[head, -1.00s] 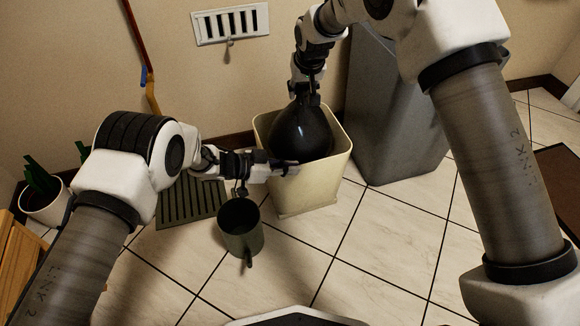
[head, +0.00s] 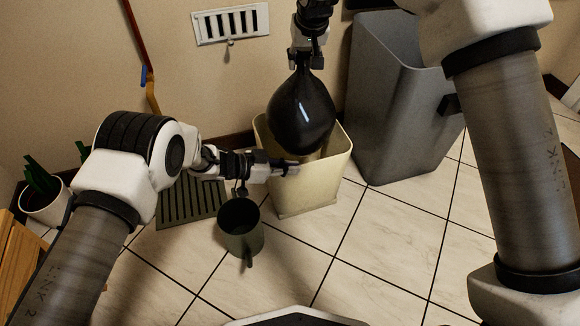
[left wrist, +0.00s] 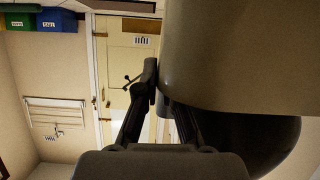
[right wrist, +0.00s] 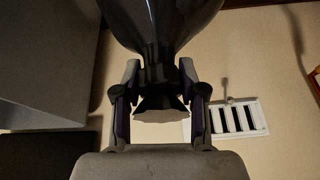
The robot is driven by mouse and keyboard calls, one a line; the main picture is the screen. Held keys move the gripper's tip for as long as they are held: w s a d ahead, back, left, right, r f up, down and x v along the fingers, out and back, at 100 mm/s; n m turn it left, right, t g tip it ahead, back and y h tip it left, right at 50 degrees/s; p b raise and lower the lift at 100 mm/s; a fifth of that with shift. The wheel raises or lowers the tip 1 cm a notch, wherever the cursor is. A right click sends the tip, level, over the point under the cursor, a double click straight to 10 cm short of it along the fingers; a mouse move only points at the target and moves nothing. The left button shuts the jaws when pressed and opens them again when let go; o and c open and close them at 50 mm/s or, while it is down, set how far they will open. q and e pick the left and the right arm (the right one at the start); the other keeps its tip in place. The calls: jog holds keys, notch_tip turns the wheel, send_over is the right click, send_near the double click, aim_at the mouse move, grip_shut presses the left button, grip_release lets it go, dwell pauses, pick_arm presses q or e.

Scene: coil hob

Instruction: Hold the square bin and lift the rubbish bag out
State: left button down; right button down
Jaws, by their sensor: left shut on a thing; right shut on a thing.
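The cream square bin (head: 312,192) stands on the tiled floor against the wall. My left gripper (head: 286,168) is shut on its near-left rim; in the left wrist view the bin wall (left wrist: 245,60) lies between the fingers. The black rubbish bag (head: 301,112) hangs tied from my right gripper (head: 303,62), which is shut on its gathered neck. The bag's lower end overlaps the bin opening in the head view, and whether it has fully cleared the rim is hard to tell. The right wrist view shows the bag (right wrist: 165,20) beyond the fingers.
A tall grey bin (head: 395,125) stands close to the right. A dark green mug-like container (head: 240,232) is on the floor in front, with a slatted green mat (head: 190,205) behind it. A potted plant (head: 45,200) is at left. A wall vent (head: 230,23) is above.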

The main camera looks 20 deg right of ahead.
pick_arm(q)
jog(key=shift+f, duration=0.15)
pick_arm(e)
jog(key=shift+r, duration=5.3)
pick_arm(q)
jog(key=c, duration=1.2)
grip_release()
jog(key=v, duration=1.2)
jog(key=shift+f, duration=0.1)
pick_arm(e)
jog(key=shift+f, duration=0.1)
